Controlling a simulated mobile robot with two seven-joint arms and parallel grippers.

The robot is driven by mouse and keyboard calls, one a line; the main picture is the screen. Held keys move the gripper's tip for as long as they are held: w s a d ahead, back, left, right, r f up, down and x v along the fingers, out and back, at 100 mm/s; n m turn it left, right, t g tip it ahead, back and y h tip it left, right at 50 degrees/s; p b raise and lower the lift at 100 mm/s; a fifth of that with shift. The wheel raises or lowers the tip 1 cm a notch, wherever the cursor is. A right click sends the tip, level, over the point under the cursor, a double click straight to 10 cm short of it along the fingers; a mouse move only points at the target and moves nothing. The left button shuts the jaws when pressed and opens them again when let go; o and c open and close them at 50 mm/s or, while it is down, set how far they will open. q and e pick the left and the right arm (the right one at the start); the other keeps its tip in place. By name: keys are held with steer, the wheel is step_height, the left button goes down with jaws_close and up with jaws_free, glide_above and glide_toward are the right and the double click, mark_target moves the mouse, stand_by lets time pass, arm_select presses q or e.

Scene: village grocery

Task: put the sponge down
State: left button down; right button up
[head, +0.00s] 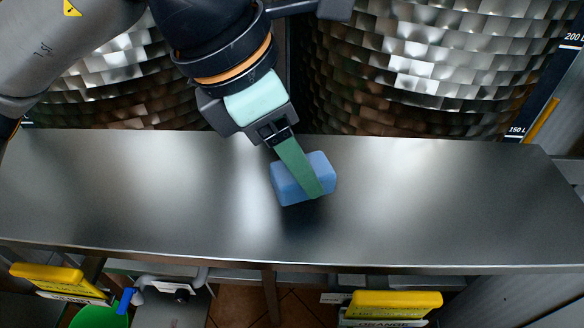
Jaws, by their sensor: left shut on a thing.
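A blue sponge (288,187) shows near the middle of the head view, over the grey metal shelf (130,190). My left gripper (312,188) comes in from the upper left and is shut on the sponge. One green finger lies across the sponge's near face; the other finger is hidden. A dark smudge of reflection or shadow shows on the metal below the sponge. I cannot tell whether the sponge touches the shelf. My right gripper is not in view.
Two large hammered-metal drums (420,70) stand behind the shelf. Yellow label holders (395,303) and a green container (100,317) are below its front edge. The shelf is bare to the left and right of the sponge.

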arm_select(q)
step_height(320, 180, down, 2)
steer(key=shift+w+f+b, duration=0.1)
steer(key=shift+f+b, duration=0.15)
steer(key=shift+b, duration=0.1)
steer(key=shift+a+f, duration=0.1)
steer(key=shift+f, duration=0.1)
steer(key=shift+c, duration=1.2)
jaws_free()
steer(key=shift+r, duration=0.45)
steer(key=v, duration=1.1)
steer(key=shift+r, duration=0.3)
steer(key=shift+a, duration=0.15)
